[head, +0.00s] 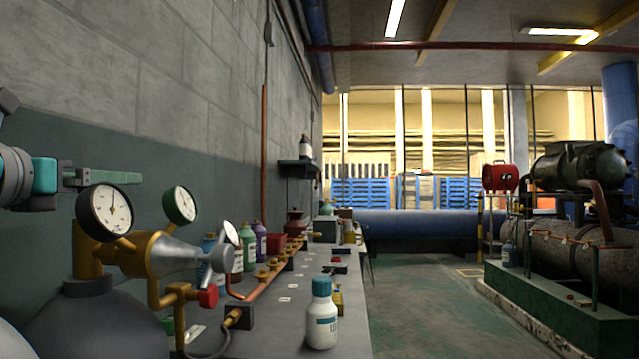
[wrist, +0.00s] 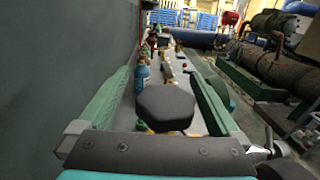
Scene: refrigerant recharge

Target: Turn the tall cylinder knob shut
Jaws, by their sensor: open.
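The tall cylinder (head: 90,318) is grey with a domed shoulder and a brass valve neck (head: 86,255), at the lower left of the head view. In the wrist view a dark, many-sided knob (wrist: 165,107) shows between the two green fingers, with a bit of brass under it. In the head view the knob is not clear; a round gauge (head: 104,213) covers that place. My gripper (head: 130,178) is open, its green fingers at about the gauge's top; the wrist view also shows it (wrist: 158,68). I cannot tell whether the fingers are level with the knob or above it.
A second gauge (head: 180,205) and a brass regulator (head: 150,255) sit right beside the valve. A white bottle (head: 321,315) and a copper manifold (head: 262,280) stand on the bench (head: 285,338). A wall (head: 150,150) runs close on the left. The floor (head: 425,300) on the right is open.

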